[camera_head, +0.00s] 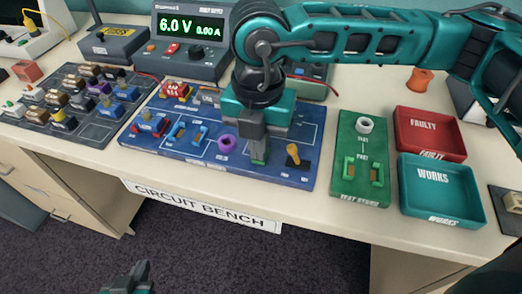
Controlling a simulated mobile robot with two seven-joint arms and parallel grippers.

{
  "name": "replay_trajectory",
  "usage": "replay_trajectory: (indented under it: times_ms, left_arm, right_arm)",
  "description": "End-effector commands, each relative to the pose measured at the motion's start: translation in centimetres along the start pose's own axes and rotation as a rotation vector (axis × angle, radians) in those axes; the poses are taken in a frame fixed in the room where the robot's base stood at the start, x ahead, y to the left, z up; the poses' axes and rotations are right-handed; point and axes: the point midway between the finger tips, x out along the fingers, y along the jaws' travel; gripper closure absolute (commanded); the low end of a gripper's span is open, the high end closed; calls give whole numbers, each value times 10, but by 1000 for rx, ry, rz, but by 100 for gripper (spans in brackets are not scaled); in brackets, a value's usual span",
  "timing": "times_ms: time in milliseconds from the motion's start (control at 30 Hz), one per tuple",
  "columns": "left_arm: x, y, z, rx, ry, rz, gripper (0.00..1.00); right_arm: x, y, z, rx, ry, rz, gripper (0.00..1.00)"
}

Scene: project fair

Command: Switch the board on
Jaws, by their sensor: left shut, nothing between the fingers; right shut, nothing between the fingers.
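The blue circuit board (220,169) lies on the bench. Near its right end is a black switch base with an orange lever (293,153), whose tip leans toward the back left. My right gripper (259,158) is shut and empty, pointing down over the board just left of the lever. A gap shows between them; whether the fingertips touch the board I cannot tell. My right arm hides part of the board's back. My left gripper (138,271) is shut and empty, low in front of the bench. The power supply (192,39) reads 6.0 V and 0.00 A.
Left of the board is a dark parts tray (73,138) with several components. Right of it are a green test board (345,190), a red FAULTY tray (430,112) and a teal WORKS tray (440,205). A purple part (227,145) sits on the board left of my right gripper.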

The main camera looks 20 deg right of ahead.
Motion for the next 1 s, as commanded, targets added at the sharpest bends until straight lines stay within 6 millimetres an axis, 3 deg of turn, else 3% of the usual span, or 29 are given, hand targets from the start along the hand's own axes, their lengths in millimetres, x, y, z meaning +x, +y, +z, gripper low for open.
replay_trajectory:
  times_ms: [667, 1000]
  left_arm:
    - [5, 0, 7, 0, 0, 0, 100]
    - [-2, 0, -3, 0, 0, 0, 100]
  right_arm:
    - [9, 0, 0, 0, 0, -1, 100]
    - [-13, 0, 0, 0, 0, 0, 100]
